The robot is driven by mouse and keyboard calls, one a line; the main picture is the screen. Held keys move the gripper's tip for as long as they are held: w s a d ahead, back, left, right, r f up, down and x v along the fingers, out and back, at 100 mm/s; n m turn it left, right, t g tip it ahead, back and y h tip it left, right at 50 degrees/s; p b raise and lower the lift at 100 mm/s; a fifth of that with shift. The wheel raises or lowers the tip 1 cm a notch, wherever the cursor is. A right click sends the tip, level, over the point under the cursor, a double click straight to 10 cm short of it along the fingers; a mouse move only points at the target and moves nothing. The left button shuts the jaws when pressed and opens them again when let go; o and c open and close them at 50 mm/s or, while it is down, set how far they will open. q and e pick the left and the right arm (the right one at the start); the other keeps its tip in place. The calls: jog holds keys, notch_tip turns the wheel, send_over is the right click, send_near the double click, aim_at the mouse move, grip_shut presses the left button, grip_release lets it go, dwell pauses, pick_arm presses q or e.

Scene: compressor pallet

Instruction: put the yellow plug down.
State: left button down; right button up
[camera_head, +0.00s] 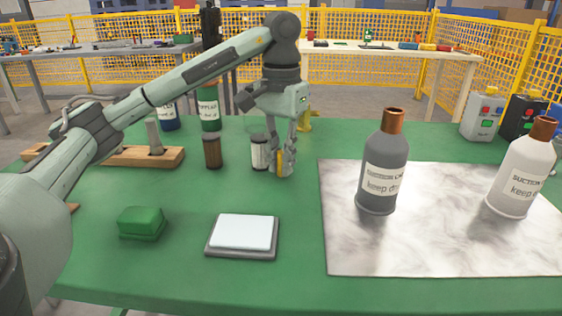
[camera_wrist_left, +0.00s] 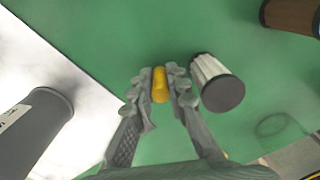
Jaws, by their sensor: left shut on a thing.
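My left gripper (camera_head: 286,164) points down over the green table and is shut on the yellow plug (camera_head: 281,158). In the left wrist view the yellow plug (camera_wrist_left: 160,86) sits upright between the two fingertips (camera_wrist_left: 160,88). The fingers hide part of the plug in the head view. The plug is at or just above the table top; I cannot tell whether it touches. A white cylinder with a dark cap (camera_head: 260,153) stands close to the left of the gripper; it also shows in the left wrist view (camera_wrist_left: 213,82). My right gripper is not in view.
A brown cylinder (camera_head: 212,152) stands farther left. A dark grey bottle (camera_head: 384,165) and a white bottle (camera_head: 522,170) stand on a marbled sheet (camera_head: 430,245) at right. A white-topped pad (camera_head: 243,234) and a green block (camera_head: 141,223) lie in front. Green table (camera_head: 300,225) is bare before the gripper.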

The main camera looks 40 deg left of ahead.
aim_at(281, 152)
pick_arm(q)
jog(key=shift+f, duration=0.15)
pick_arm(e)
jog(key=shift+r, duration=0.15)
pick_arm(q)
jog(key=c, duration=1.8)
grip_release()
jog(key=shift+o, duration=0.2)
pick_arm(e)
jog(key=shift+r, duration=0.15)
pick_arm(q)
jog(key=shift+r, duration=0.2)
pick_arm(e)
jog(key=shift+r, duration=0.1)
pick_arm(q)
notch_tip(281, 152, up, 12)
jog(key=p, duration=0.4)
jog(key=shift+f, duration=0.2)
jog(key=shift+r, duration=0.25)
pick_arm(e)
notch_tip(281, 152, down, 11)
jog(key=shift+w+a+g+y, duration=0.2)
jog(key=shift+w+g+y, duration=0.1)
